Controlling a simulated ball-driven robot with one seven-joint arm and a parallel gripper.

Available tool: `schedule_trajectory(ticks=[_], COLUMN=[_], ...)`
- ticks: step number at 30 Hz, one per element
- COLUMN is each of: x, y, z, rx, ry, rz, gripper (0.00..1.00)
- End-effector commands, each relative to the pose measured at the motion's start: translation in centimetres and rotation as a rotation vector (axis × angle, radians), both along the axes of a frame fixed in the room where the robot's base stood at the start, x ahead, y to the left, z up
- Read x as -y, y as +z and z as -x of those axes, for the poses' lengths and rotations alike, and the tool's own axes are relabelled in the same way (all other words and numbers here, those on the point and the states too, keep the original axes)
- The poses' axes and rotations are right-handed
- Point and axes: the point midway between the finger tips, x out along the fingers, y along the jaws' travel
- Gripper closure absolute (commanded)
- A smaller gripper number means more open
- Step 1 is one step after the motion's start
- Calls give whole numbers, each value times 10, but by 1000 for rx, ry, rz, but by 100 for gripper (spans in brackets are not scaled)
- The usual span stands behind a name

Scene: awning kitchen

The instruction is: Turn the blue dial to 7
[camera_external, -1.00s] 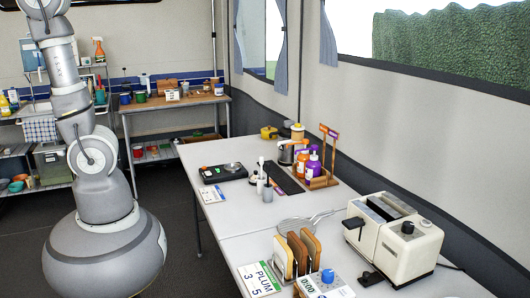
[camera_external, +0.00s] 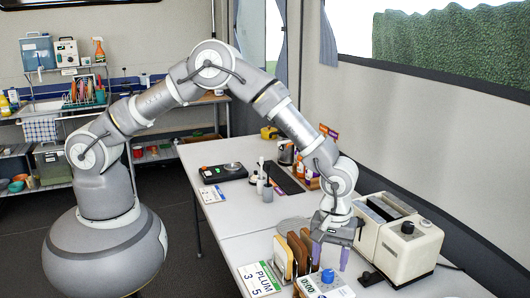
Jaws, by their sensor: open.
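The blue dial (camera_external: 328,276) sits on top of a small white timer box (camera_external: 318,288) at the bottom edge of the view. The box has a display reading what looks like 00:00. The dial's number marks are too small to read. My gripper (camera_external: 329,264) points down just above and behind the dial, with its purple fingers apart and nothing between them. I cannot tell whether a fingertip touches the dial.
A rack with bread slices (camera_external: 293,256) stands just left of my gripper. A cream toaster (camera_external: 408,247) is close on the right. A card reading PLUM 3 5 (camera_external: 259,280) lies at left.

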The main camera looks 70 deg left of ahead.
Motion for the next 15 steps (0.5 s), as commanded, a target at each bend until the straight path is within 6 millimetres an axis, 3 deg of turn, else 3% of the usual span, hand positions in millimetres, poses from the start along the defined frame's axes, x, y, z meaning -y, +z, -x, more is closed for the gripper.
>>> schedule_trajectory(ticks=[1, 6, 15], x=[0, 0, 0], y=[-12, -31, -35], z=[0, 0, 0], rx=[-2, 0, 1], ry=[-1, -2, -2], rz=[-1, 1, 1], gripper=[44, 44, 44])
